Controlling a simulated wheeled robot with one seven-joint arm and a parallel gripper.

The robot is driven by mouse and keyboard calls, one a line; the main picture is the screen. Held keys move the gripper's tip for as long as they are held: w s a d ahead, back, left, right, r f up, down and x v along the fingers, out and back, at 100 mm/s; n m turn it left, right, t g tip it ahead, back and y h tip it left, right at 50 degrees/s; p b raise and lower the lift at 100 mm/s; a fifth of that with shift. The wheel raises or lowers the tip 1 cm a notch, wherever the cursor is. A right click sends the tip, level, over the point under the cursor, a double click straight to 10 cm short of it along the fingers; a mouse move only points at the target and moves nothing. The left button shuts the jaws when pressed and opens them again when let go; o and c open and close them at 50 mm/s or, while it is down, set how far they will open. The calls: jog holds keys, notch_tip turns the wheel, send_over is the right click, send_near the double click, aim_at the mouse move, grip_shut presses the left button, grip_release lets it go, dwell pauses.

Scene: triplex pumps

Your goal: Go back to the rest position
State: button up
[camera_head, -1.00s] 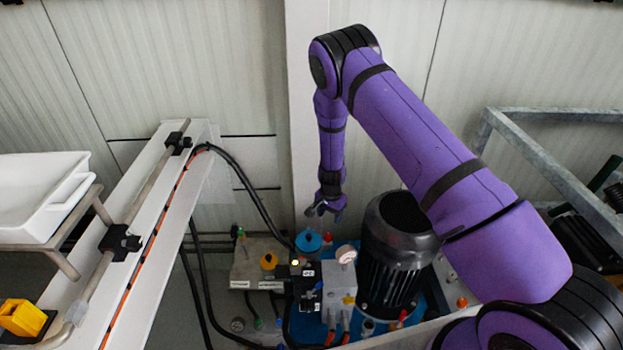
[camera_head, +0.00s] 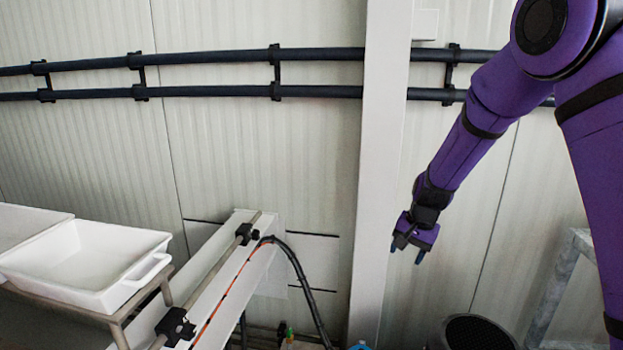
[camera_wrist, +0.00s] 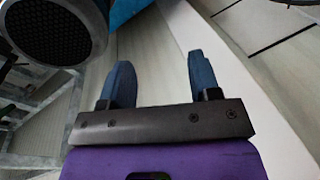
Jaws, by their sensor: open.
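My gripper (camera_head: 408,250) hangs at the end of my purple arm, right of centre in the head view, in front of the pale panelled wall. In the wrist view its two blue fingers (camera_wrist: 160,85) stand apart with nothing between them. The gripper is open and empty. It is above the dark motor (camera_head: 470,333), whose top shows at the bottom edge of the head view; its round grille (camera_wrist: 45,30) shows at the upper left of the wrist view.
A white tray (camera_head: 85,292) sits on a metal stand at the left. A white beam (camera_head: 232,275) with a black cable stands beside it. A pale post (camera_head: 382,180) rises left of my gripper. Dark pipes (camera_head: 210,91) run along the wall. A grey metal frame (camera_head: 556,290) is at the right.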

jog(key=s+d+r+n+t, duration=0.2)
jog(key=s+d+r+n, duration=0.1)
jog(key=s+r, duration=1.4)
jog(key=s+d+r+n+h, duration=0.1)
jog(key=s+r, duration=0.2)
jog(key=s, duration=0.6)
jog(key=s+d+r+n+t, duration=0.1)
jog(key=s+r, duration=0.3)
jog(key=s, duration=0.5)
jog(key=shift+s+d+n+t+h, duration=0.3)
jog(key=shift+s+d+n+h, duration=0.15)
jog(key=shift+d, duration=0.2)
